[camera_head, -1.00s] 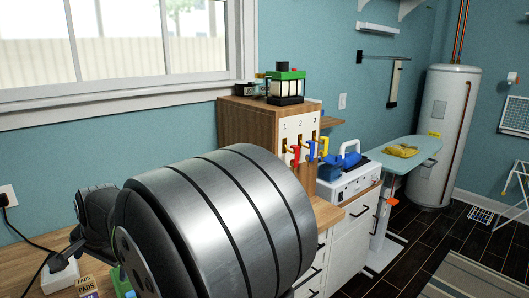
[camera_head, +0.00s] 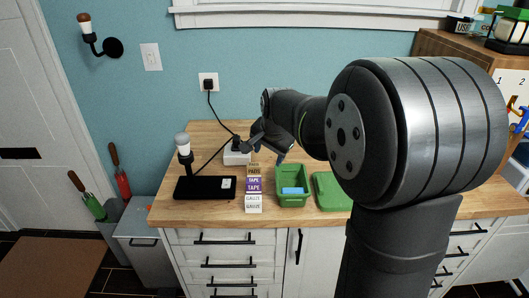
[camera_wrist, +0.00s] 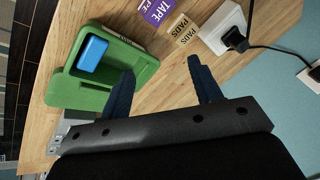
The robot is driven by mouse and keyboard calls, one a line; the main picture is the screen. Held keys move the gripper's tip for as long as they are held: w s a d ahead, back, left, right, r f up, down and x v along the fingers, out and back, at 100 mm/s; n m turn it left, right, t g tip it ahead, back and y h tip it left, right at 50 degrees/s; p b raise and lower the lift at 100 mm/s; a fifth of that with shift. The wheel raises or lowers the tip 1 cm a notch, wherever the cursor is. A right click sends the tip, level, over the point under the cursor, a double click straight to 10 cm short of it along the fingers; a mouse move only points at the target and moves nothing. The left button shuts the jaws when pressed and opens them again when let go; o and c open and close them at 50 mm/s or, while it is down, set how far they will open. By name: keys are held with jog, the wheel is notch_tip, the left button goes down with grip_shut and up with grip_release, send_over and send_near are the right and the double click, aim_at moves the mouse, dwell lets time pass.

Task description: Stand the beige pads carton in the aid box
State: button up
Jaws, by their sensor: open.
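The beige pads carton (camera_head: 253,170) stands on the wooden counter at the back of a row with purple tape and white gauze cartons. It also shows in the wrist view (camera_wrist: 183,29), right of the purple tape carton (camera_wrist: 158,11). The green aid box (camera_head: 293,203) is open, just right of the row, with a blue block (camera_head: 293,190) inside. In the wrist view the block (camera_wrist: 92,53) sits at one end of the box. My gripper (camera_wrist: 160,68) is open and empty, its fingers pointing toward the counter between box and pads carton. The carton is not between the fingers.
A green lid (camera_head: 332,190) lies right of the box. A white socket block (camera_head: 237,157) with a plugged cord is behind the pads carton. A black base (camera_head: 205,188) with a white-topped post stands left of the row. The wall closes off the back.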

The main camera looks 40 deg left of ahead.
aim_at(254, 165)
jog(key=a+f+n, duration=0.2)
jog(key=a, duration=0.1)
jog(key=w+a+f+n, duration=0.1)
jog(key=a+f+n, duration=0.1)
jog(key=w+a+f+n, duration=0.1)
jog(key=a+f+n, duration=0.1)
jog(key=a+f, duration=0.1)
jog(key=shift+a+n+t+h, duration=0.3)
jog(key=shift+n+h, duration=0.1)
jog(key=shift+x, duration=2.15)
jog(key=c, duration=0.6)
jog(key=shift+r, duration=0.15)
jog(key=shift+r, duration=2.9)
